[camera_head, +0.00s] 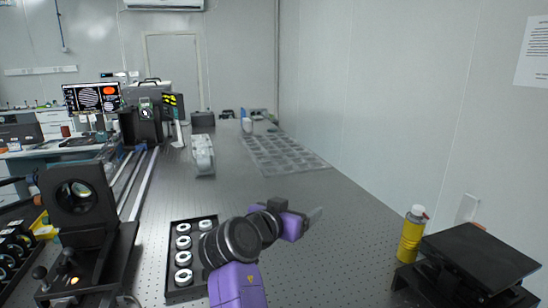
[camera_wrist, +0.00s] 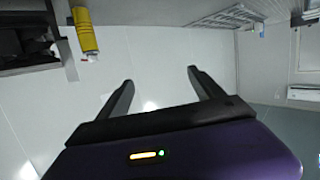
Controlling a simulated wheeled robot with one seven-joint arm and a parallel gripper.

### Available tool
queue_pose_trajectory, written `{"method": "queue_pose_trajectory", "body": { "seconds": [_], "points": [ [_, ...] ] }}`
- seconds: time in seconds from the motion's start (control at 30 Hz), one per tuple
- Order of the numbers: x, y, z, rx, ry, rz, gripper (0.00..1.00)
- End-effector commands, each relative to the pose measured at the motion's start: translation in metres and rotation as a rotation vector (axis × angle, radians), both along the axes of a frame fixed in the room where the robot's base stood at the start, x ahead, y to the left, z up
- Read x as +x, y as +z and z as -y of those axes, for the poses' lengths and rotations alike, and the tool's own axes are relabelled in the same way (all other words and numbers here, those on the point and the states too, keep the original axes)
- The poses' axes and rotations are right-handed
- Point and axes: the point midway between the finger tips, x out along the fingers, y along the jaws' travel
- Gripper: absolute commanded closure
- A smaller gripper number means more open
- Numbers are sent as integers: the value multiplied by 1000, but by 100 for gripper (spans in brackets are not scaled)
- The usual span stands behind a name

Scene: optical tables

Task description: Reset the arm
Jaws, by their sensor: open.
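My arm, with purple and dark links, rises from the bottom middle of the head view and bends to the right above the optical table (camera_head: 330,230). My gripper (camera_head: 316,214) is at its end, raised over the table and clear of the things on it. In the wrist view, the two dark fingers of my gripper (camera_wrist: 158,80) stand wide apart with nothing between them. The wrist view looks toward the pale wall and appears turned over. The fingertips touch nothing that I can see.
A black tray (camera_head: 172,292) of white-rimmed rings lies beside my arm. A yellow bottle (camera_head: 411,236) stands at right by a black platform (camera_head: 478,262); the bottle also shows in the wrist view (camera_wrist: 85,32). A black optic mount (camera_head: 78,195) stands left. A clear gridded tray (camera_head: 283,153) lies farther back.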

Motion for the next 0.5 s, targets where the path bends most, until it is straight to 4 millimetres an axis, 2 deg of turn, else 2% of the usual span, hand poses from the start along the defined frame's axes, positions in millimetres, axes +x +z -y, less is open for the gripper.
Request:
{"method": "queue_pose_trajectory", "body": {
  "seconds": [0.17,0.27,0.37,0.5],
  "points": [
    [-1,-22,0,-74,157,47,23],
    [-9,-40,3,-126,255,77,23],
    [-25,-62,7,-178,355,111,23],
    [-59,-90,16,-239,476,156,23]
  ]
}}
